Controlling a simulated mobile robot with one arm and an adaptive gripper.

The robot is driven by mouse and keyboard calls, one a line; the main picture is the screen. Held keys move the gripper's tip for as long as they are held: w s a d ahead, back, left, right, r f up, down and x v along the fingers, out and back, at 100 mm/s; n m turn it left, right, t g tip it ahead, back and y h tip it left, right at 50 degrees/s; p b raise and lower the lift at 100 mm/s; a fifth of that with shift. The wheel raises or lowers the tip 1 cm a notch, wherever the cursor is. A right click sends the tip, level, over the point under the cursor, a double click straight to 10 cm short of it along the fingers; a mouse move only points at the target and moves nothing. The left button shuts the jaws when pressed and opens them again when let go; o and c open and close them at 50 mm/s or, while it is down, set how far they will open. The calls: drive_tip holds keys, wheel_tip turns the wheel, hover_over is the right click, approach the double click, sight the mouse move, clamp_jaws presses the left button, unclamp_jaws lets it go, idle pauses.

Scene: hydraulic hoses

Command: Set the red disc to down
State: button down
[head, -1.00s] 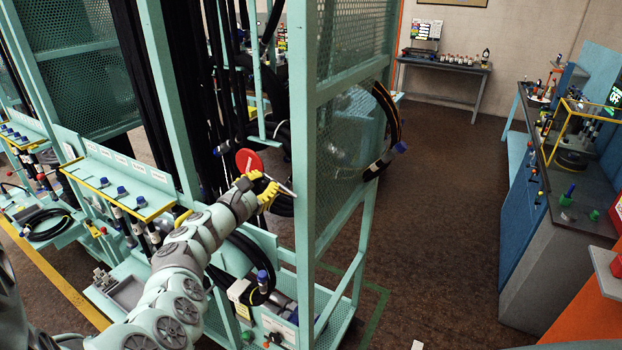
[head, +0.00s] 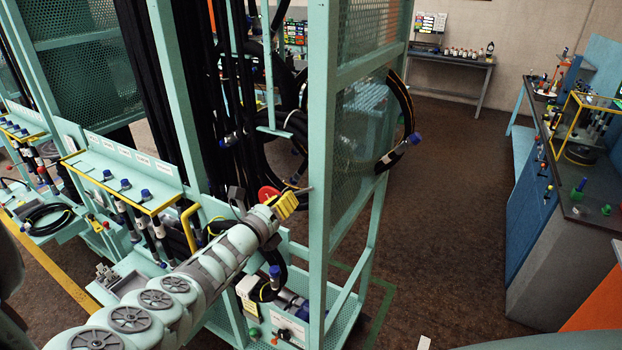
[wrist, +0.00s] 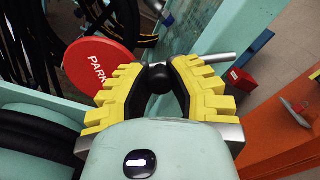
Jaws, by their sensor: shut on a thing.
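The red disc (wrist: 98,68) bears white letters reading "PARK" and shows left of my gripper in the wrist view. In the head view the red disc (head: 266,193) is mostly hidden behind my gripper (head: 287,204). In the wrist view my gripper's yellow fingers (wrist: 157,80) are closed around a black ball knob (wrist: 158,77) beside the disc. A thin metal rod (wrist: 216,57) sticks out to the right of the knob. How the knob, rod and disc join is hidden.
A teal frame post (head: 321,150) stands close to the right of my gripper. Black hoses (head: 240,110) hang behind, and a coiled hose (head: 402,105) hangs on the mesh side. A yellow-edged shelf (head: 122,180) lies left. The brown floor (head: 440,200) to the right is open.

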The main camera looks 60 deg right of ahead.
drive_tip(key=shift+s+d+f+n+b, duration=0.1)
drive_tip(key=shift+s+f+n+b, duration=0.35)
drive_tip(key=shift+s+n, duration=1)
drive_tip(key=shift+s+d+f+n+b, duration=0.1)
drive_tip(key=shift+s+f+n+b, duration=0.4)
drive_tip(key=shift+n, duration=1.8)
drive_tip(key=shift+s+d+f+n+b, duration=0.1)
drive_tip(key=shift+s+f+n+b, duration=0.35)
drive_tip(key=shift+s+n, duration=1.05)
drive_tip(key=shift+w+f+n, duration=0.15)
drive_tip(key=shift+w+n, duration=0.1)
drive_tip(key=shift+n, duration=0.1)
drive_tip(key=c, duration=0.8)
unclamp_jaws()
drive_tip(key=shift+a, duration=0.1)
drive_tip(key=shift+f, duration=0.1)
drive_tip(key=shift+w, duration=0.1)
